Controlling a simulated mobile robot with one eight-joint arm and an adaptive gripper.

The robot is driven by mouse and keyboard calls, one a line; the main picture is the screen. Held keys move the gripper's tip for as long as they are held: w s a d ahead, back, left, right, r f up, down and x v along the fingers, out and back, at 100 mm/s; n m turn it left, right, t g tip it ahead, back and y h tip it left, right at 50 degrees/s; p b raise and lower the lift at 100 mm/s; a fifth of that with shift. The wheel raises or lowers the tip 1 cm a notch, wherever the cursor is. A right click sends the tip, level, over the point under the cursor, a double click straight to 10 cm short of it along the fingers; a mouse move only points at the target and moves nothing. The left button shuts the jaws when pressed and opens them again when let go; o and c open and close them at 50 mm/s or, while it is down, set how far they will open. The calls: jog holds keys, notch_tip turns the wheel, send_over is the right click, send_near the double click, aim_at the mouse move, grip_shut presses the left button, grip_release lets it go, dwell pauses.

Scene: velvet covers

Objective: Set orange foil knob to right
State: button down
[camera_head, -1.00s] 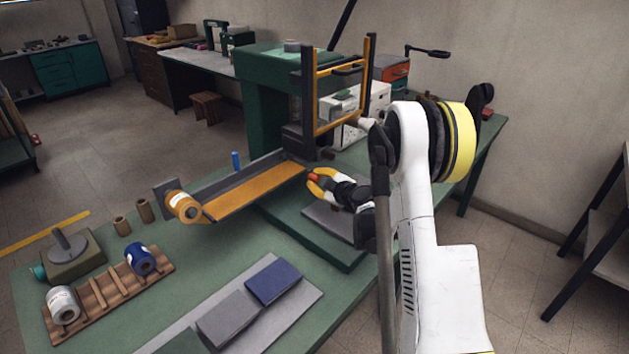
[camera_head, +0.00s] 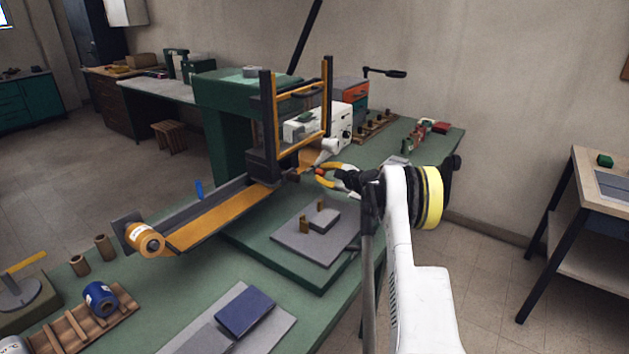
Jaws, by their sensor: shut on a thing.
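My gripper (camera_head: 318,171), with yellow fingers, is just right of the press's lower front, above the green bench. It is shut on a small orange-red piece (camera_head: 320,172) at its tips; I cannot tell whether this is the task's knob. A dark round knob (camera_head: 293,178) sticks out of the press base, a little left of the fingertips. The orange foil roll (camera_head: 146,238) sits at the near left end of the feed arm. Its orange strip (camera_head: 215,219) runs towards the press (camera_head: 263,165). No knob clearly marked for orange foil can be made out.
The press's upright frame (camera_head: 328,95) stands close behind my gripper. A white box with dials (camera_head: 340,125) is behind it. A grey plate (camera_head: 290,245) with a grey block and brass pieces lies below. A blue roll (camera_head: 100,298) is at the left front.

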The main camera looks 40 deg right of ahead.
jog(key=shift+w+d, duration=0.1)
jog(key=shift+d, duration=0.25)
jog(key=c, duration=1.6)
grip_release()
jog(key=o, duration=0.4)
jog(key=shift+d, duration=0.2)
jog(key=shift+a, duration=0.1)
jog(key=v, duration=1.2)
